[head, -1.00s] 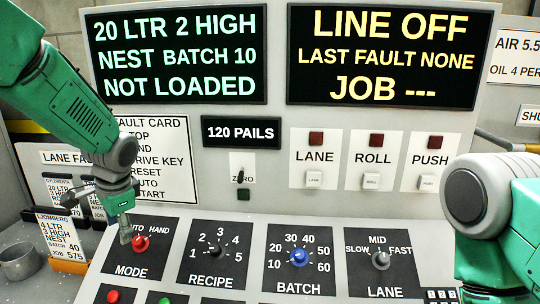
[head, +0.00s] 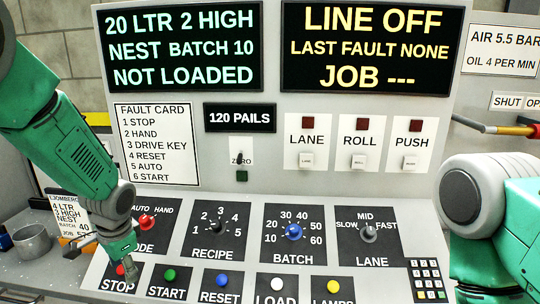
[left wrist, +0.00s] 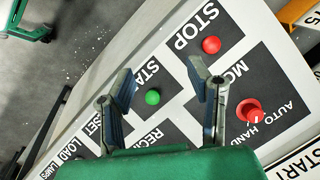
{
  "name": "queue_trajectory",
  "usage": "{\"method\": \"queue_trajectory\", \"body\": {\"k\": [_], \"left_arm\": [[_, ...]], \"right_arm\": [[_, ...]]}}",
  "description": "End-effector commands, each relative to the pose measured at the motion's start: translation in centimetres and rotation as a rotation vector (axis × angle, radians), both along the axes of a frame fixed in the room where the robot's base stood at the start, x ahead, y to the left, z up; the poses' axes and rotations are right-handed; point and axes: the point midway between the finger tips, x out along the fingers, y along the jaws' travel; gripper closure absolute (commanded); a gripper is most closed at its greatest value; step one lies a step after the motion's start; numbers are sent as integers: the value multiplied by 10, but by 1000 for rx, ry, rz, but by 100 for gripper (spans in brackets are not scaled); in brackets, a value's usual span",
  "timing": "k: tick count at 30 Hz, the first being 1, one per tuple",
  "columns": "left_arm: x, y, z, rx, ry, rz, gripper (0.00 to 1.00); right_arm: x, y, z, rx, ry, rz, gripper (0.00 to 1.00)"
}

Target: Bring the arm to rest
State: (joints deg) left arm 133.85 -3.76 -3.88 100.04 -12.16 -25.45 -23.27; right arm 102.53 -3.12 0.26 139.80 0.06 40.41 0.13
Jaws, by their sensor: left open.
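My left arm (head: 72,140) reaches in from the left in the head view. Its gripper (head: 126,268) hangs at the panel's lower left, beside the red stop button (head: 116,269), below the red mode knob (head: 147,222). In the left wrist view my left gripper (left wrist: 162,84) is open, with nothing between its fingers. There the green start button (left wrist: 152,97) shows between and beyond the fingers, with the red stop button (left wrist: 211,45) and the mode knob (left wrist: 249,110) to the right. My right arm (head: 490,215) shows at the right; its gripper is out of view.
The sloped panel carries the recipe knob (head: 219,227), blue batch knob (head: 293,231), lane knob (head: 368,234), several lower buttons and a keypad (head: 427,280). A grey cup (head: 31,243) stands at the left near a job card (head: 68,215).

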Motion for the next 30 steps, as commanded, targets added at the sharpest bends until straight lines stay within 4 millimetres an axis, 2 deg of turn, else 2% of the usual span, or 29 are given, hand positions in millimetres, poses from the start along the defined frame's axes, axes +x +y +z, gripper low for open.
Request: {"method": "queue_trajectory", "body": {"k": [1, 5, 8, 11, 12, 14, 15, 18, 21, 24, 27, 30], "left_arm": [[-10, -3, -20, -12, 8, 11, 54], [-34, -10, -70, -50, 15, 47, 54], [-63, -17, -120, -87, 25, 90, 54], [-108, -27, -181, -131, 38, 158, 54], [-129, -31, -205, -148, 43, 189, 54], [-163, -36, -237, -172, 49, 242, 54], [-186, -38, -256, -185, 52, 278, 54], [-243, -44, -294, -209, 59, 370, 54], [-291, -47, -316, -221, 61, 448, 54], [-322, -48, -327, -226, 57, 504, 54], [-338, -48, -329, -227, 52, 534, 54], [-342, -48, -328, -228, 48, 543, 54]], "right_arm": [[0, 0, -7, 0, 0, 0, 60], [-1, 0, -18, 0, 1, 0, 60], [-1, 0, -31, 0, 1, 0, 60], [-1, 0, -49, 0, 1, 0, 60], [-1, 0, -57, 0, 1, 0, 60], [-1, 0, -68, 0, 1, 0, 60], [-1, 0, -76, 0, 1, 0, 60], [-1, 0, -93, 0, 1, 0, 60], [-2, 0, -107, 0, 1, 0, 60], [-2, 0, -116, 0, 1, 0, 60], [-2, 0, -120, 0, 1, 0, 60], [-2, 0, -119, 0, 1, 0, 60]]}}
